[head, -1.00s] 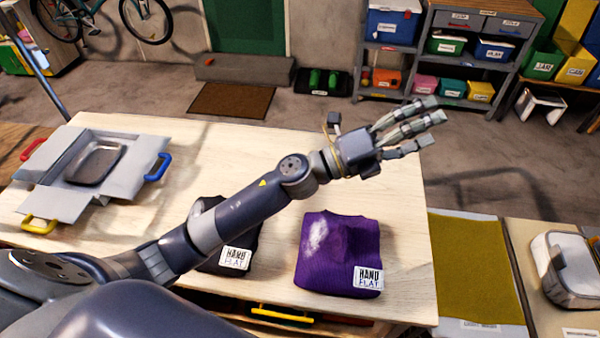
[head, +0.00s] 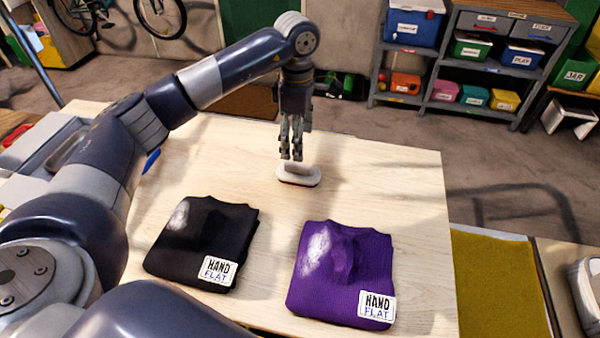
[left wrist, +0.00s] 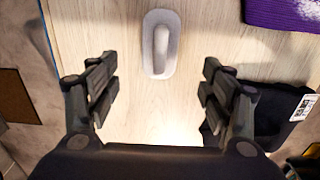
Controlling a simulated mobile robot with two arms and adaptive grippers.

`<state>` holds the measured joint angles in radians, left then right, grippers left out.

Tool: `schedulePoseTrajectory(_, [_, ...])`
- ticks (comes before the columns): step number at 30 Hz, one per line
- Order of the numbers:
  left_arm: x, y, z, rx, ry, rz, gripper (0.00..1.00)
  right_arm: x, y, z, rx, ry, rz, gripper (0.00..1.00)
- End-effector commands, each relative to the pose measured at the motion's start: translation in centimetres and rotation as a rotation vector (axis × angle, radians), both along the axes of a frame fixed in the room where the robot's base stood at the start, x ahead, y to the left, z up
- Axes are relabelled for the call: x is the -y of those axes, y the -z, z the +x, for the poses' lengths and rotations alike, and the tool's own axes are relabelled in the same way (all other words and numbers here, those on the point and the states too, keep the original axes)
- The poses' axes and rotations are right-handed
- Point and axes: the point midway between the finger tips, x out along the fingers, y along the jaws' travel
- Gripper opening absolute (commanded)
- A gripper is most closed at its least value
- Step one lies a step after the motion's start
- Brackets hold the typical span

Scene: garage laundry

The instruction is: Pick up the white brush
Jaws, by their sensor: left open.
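The white brush (head: 298,175) lies on the light wooden table (head: 215,165), behind the two folded garments. My left gripper (head: 291,150) points down just above the brush in the head view, and its fingers hide part of the brush. In the left wrist view the gripper (left wrist: 160,88) has its fingers wide apart with nothing between them. There the brush (left wrist: 161,45) lies ahead of the fingertips, its long handle running up the picture. I cannot tell the exact height of the fingers above it. My right gripper is not in view.
A folded black garment (head: 195,235) and a folded purple garment (head: 335,260), each with a "HAND FLAT" label, lie at the front of the table. A grey box (head: 40,140) is partly hidden behind my left arm. The table right of the brush is clear.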

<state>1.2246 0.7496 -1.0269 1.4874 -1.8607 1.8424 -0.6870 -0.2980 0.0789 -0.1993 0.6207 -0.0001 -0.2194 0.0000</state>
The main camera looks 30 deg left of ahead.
Motion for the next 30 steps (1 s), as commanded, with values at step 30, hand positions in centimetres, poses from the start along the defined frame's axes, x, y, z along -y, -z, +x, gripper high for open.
schedulePoseTrajectory(30, [0.2, 9.8, 0.1, -0.002, 0.002, -0.004, 0.73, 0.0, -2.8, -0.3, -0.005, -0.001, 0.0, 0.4])
